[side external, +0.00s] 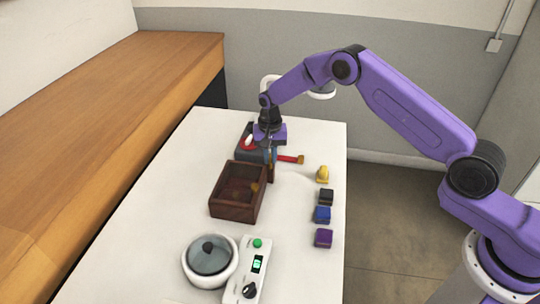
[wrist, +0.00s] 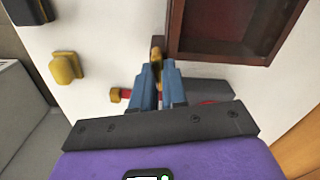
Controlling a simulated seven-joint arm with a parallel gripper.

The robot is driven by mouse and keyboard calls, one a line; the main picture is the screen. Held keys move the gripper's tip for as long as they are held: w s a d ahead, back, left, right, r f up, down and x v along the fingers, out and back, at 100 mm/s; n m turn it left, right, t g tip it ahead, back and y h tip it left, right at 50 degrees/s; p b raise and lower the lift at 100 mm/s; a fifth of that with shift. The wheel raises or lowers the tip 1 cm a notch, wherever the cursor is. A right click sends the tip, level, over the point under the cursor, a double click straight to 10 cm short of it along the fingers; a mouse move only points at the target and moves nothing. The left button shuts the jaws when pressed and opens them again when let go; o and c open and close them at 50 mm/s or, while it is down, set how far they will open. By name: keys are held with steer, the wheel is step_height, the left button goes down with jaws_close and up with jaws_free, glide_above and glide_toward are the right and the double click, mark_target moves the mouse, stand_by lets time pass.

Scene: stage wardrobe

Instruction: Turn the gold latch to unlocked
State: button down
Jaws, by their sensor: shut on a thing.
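My gripper (wrist: 158,72) points down beside the brown wooden box, with its blue-grey fingers closed together. Between the fingertips in the wrist view is a small gold piece (wrist: 156,60), which looks like the gold latch, against a small brown part (wrist: 158,42) next to the box's corner. The fingers cover most of the latch, so its angle cannot be told. In the side view my gripper (side external: 269,155) is at the box's far right corner, and the latch is hidden there. The brown box (side external: 231,212) is open on top, with a small gold thing (side external: 254,187) showing at its inner right side.
A blue-grey block with a red part (side external: 249,142) stands behind my gripper. A red bar with a gold end (side external: 300,160) sticks out rightwards. A yellow piece (side external: 323,174), black block (side external: 326,197), blue block (side external: 322,214) and purple block (side external: 323,238) line the right edge. A lidded pot (side external: 210,257) stands in front.

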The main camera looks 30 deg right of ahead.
steer(key=n, duration=1.1)
steer(key=shift+n, duration=2.1)
steer(key=c, duration=1.2)
jaws_free()
steer(key=shift+o, duration=0.2)
step_height(320, 180, up, 18)
steer(key=shift+f, duration=0.25)
